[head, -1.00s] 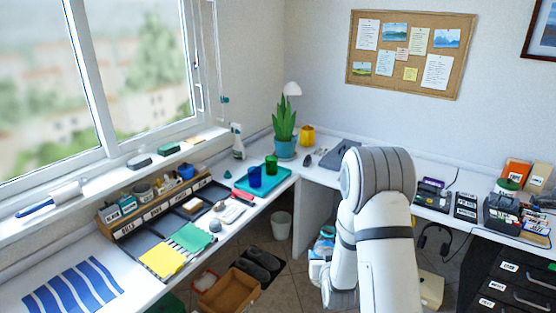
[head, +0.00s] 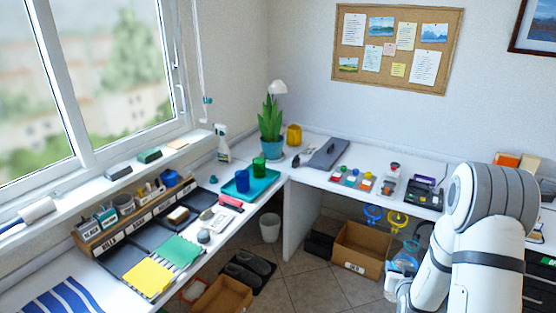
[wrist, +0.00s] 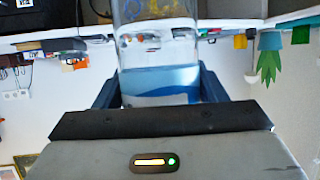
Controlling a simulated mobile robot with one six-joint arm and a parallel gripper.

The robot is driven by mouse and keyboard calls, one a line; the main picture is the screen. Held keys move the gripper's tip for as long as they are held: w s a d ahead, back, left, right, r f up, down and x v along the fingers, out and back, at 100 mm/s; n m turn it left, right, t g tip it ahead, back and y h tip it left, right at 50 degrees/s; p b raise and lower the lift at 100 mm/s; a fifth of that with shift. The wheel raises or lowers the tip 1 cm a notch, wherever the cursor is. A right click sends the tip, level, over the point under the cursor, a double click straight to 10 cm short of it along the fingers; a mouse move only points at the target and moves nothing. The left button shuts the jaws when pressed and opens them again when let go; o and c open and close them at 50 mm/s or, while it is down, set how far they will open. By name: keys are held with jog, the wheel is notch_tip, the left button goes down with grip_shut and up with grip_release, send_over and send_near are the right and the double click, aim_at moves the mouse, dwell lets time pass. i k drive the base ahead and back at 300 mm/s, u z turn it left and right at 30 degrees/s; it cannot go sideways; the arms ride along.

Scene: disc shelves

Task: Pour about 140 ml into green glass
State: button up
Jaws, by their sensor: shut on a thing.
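The green glass (head: 259,166) stands upright on a teal tray (head: 270,187) at the inner corner of the desk, beside a blue glass (head: 243,181). My gripper (head: 398,281) is at the lower right in the head view, low and well away from the tray. It is shut on a clear container (head: 406,258) with blue liquid in it. In the wrist view the dark fingers of my gripper (wrist: 160,92) sit on either side of the container (wrist: 158,55); the liquid shows as a level blue band. The container's top is cut off there.
A potted plant (head: 271,135) and a yellow mug (head: 293,135) stand behind the tray. A spray bottle (head: 222,143) stands near the window. Cardboard boxes (head: 362,249) and a bin (head: 270,227) are on the floor.

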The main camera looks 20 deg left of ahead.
aim_at(259, 168)
jog(key=z, duration=1)
jog(key=i, duration=1.1)
jog(key=u, duration=2.4)
